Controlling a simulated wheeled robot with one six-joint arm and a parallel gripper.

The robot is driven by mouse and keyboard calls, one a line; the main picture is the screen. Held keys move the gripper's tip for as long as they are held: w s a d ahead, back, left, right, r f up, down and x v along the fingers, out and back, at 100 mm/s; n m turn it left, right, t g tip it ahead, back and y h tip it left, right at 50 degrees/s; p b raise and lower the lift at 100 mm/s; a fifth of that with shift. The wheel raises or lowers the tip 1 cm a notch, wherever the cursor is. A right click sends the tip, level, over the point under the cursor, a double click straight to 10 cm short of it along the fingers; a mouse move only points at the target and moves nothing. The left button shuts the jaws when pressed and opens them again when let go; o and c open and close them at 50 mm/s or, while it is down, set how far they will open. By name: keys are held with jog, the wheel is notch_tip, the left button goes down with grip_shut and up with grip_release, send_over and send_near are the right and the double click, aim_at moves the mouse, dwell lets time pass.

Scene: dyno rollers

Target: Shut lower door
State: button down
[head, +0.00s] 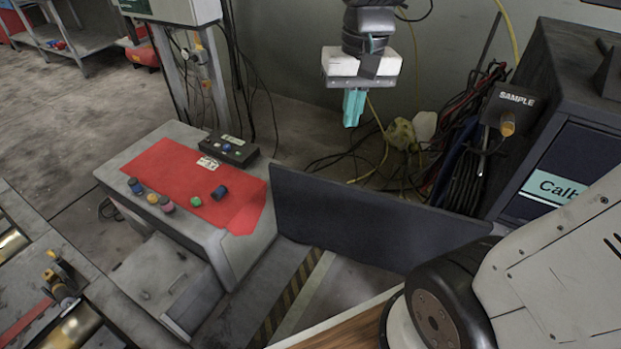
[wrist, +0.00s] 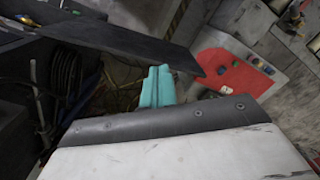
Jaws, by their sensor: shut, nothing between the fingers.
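The lower door is a dark flat panel (head: 370,222) in the middle of the head view. It stands swung out from the dark cabinet (head: 560,150) at the right, its far edge close to the red-topped bench. In the wrist view the door (wrist: 125,42) crosses the top as a dark slab. My gripper (head: 352,108) has teal fingers, shut and empty, pointing down. In the head view it appears above and behind the door; no contact with the door shows. The fingers also show in the wrist view (wrist: 158,86), below the door's edge.
A grey bench with a red mat (head: 170,175) stands left of the door, with several small coloured cylinders on it. A black button box (head: 230,148) sits at its back. Cables and hoses (head: 460,150) hang beside the cabinet. Striped floor tape (head: 290,295) runs below the door.

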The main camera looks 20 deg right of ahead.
jog(key=w+d+f+m+g, duration=0.1)
jog(key=w+f+m, duration=0.1)
jog(key=w+f, duration=0.4)
jog(key=w+d+f+m, duration=0.1)
jog(key=w+d+f, duration=0.15)
jog(key=w, duration=0.55)
jog(key=m+g+y, duration=0.1)
jog(key=m, duration=0.2)
send_near(313, 179)
jog(key=w+d+f, duration=0.4)
jog(key=w+d, duration=0.1)
jog(key=w, duration=0.1)
jog(key=s+a+f, duration=0.1)
jog(key=f, duration=0.2)
jog(key=s+a+f, duration=0.1)
jog(key=a+f, duration=0.1)
jog(key=f, duration=0.1)
jog(key=s+a+f, duration=0.1)
jog(key=s+f, duration=0.1)
jog(key=f, duration=0.1)
jog(key=shift+a+f, duration=0.35)
jog(key=shift+f, duration=0.05)
jog(key=shift+s, duration=0.1)
